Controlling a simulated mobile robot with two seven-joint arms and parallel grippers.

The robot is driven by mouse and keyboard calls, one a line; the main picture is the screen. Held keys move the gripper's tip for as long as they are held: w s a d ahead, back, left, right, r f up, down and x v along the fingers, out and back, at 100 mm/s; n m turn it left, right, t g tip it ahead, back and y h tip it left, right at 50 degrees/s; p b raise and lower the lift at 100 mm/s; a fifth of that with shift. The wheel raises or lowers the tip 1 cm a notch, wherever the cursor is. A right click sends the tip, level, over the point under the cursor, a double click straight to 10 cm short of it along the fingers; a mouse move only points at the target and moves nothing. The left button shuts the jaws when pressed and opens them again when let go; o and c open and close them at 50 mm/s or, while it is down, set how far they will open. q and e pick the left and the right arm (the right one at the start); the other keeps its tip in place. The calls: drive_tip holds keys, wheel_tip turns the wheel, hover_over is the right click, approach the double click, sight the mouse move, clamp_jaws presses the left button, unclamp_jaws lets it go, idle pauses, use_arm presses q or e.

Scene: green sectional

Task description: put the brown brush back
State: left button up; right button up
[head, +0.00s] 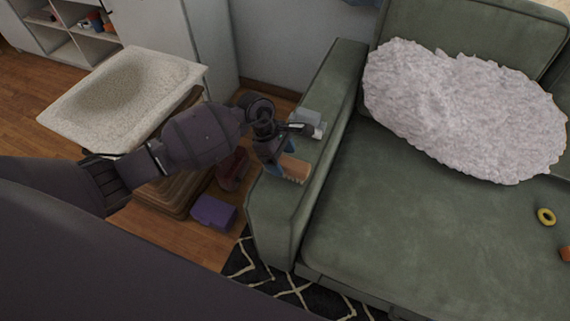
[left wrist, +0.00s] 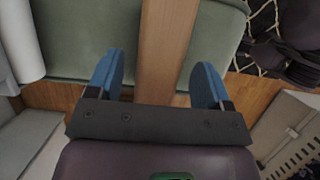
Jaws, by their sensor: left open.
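The brown brush (head: 294,168) lies on the armrest of the green sofa; only its tan wooden part shows beyond my gripper. My left gripper (head: 277,163) is right at it, above the armrest. In the left wrist view, the brush (left wrist: 167,45) runs as a long wooden strip between the two blue fingers of my left gripper (left wrist: 158,68). The fingers are open, with a gap on each side of the wood. The brush's far end and any bristles are out of view. My right gripper is not in view.
A pale grey-white object (head: 309,121) sits farther back on the armrest (head: 278,222). A purple box (head: 213,212) and a dark red item (head: 233,168) are on the floor beside it. A fluffy cushion (head: 465,110) and yellow ring (head: 546,216) are on the seat. A pale tray-like top (head: 125,95) stands left.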

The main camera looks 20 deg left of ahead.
use_arm(q)
drive_tip(key=p+v, duration=0.1)
drive_tip(key=v, duration=0.7)
drive_tip(key=shift+r, duration=0.3)
drive_tip(key=shift+s+d+f, duration=0.15)
drive_tip(key=shift+s+d, duration=0.05)
drive_tip(key=s+d+r+n+t+h, duration=0.3)
drive_tip(key=s+d+n+t+h, duration=0.55)
drive_tip(key=n+h, duration=0.5)
drive_tip(key=s+a+f+n+t+y, duration=0.15)
drive_tip(key=a+n+t+y, duration=0.3)
drive_tip(key=n, duration=0.75)
drive_tip(key=s+a+f+n+t+y, duration=0.1)
drive_tip(key=s+a+n+t+y, duration=0.4)
drive_tip(key=n, duration=0.6)
drive_tip(key=s+a+f+n+g+y, duration=0.5)
drive_tip(key=s+n, duration=0.6)
drive_tip(key=n, duration=0.5)
wheel_tip(320, 180, down, 4)
drive_tip(key=g+y, duration=0.2)
drive_tip(key=y, duration=0.1)
drive_tip(key=shift+s+n+y, duration=0.3)
drive_tip(key=shift+n, duration=0.05)
